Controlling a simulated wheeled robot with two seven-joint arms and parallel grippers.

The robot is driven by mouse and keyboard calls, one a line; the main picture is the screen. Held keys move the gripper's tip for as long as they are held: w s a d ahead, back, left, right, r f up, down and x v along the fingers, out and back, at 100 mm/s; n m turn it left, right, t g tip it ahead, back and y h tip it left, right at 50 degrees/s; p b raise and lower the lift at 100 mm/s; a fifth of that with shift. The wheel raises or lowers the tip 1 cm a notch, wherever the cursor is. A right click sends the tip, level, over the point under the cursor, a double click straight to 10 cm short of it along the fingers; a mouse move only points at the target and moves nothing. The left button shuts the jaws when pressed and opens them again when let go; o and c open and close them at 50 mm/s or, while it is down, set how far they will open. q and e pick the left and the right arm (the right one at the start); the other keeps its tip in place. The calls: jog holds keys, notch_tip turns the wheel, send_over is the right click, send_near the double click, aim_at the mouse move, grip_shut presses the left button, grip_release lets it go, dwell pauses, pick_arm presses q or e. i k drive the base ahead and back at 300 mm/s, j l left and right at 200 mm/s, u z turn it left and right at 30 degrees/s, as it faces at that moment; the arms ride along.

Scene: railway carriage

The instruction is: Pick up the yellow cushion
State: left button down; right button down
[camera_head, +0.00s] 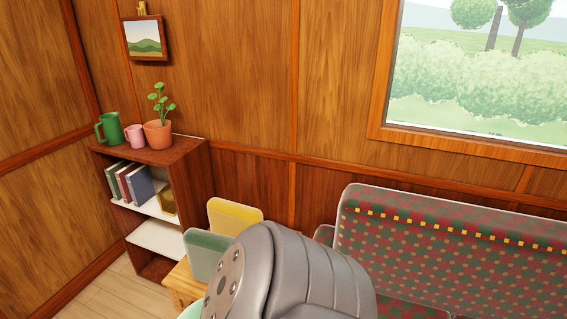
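The yellow cushion (235,216) stands upright at the lower middle of the head view, behind a green cushion (204,254). Its lower part is hidden by the green cushion and by my grey arm. Both cushions are at a light wooden piece of furniture (184,285), of which only a corner shows. A large grey link of my own arm fills the bottom middle and covers what lies behind it. Neither gripper shows in this view.
A dark wooden bookcase (179,150) stands left, bearing a green jug (111,130), a pink mug (135,136) and a potted plant (158,133). A patterned bench seat (450,250) stands right, under the window. Some floor (120,292) is clear at lower left.

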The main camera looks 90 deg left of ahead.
aim_at(226, 217)
jog(key=u, duration=3.15)
